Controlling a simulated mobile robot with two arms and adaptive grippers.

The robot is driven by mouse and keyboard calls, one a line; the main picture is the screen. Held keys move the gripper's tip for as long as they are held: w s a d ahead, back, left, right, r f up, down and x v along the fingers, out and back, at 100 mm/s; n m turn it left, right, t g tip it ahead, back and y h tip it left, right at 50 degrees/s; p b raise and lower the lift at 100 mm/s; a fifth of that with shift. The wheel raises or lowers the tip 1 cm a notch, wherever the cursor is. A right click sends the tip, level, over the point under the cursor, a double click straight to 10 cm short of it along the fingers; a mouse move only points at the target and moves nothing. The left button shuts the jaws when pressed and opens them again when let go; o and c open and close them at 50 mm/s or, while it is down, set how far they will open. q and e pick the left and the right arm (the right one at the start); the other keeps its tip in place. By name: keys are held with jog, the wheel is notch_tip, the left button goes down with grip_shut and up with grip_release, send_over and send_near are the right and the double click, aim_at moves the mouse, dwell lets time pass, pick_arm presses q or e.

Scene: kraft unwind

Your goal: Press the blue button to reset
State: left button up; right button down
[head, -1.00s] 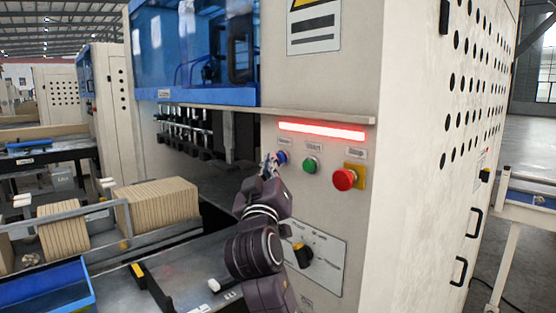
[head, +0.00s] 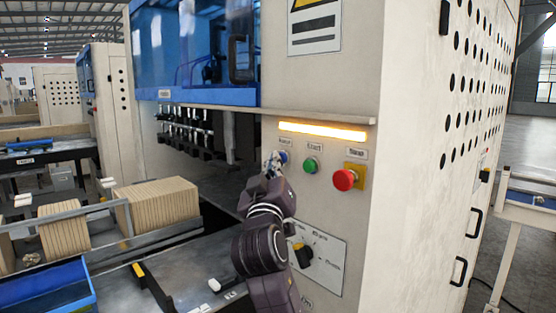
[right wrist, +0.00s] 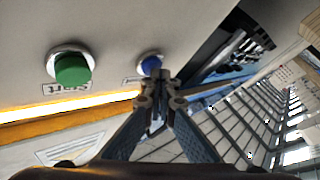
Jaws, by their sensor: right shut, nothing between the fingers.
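The blue button (head: 283,156) is on the machine's cream front panel, left of the green button (head: 310,165); it also shows in the right wrist view (right wrist: 151,64). My right gripper (head: 272,160) is shut and empty, its fingertips at the blue button and covering part of it in the head view. In the right wrist view the closed fingertips (right wrist: 160,76) overlap the button's lower edge; I cannot tell whether they touch it. The light bar (head: 322,131) above the buttons glows amber. My left gripper is not in view.
A red mushroom button (head: 345,180) on a yellow plate sits right of the green one. A black rotary switch (head: 302,255) is lower on the panel. A ledge (head: 270,113) juts out above the light bar. Stacked cardboard (head: 158,205) and a blue tray (head: 48,292) are at left.

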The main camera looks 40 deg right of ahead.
jog(key=shift+a+f, duration=0.1)
jog(key=shift+a, duration=0.75)
jog(key=shift+s, duration=0.1)
jog(key=a+b, duration=0.1)
jog(key=a, duration=0.4)
jog(key=shift+s, duration=0.15)
jog(key=shift+f, duration=0.1)
dwell(0.7)
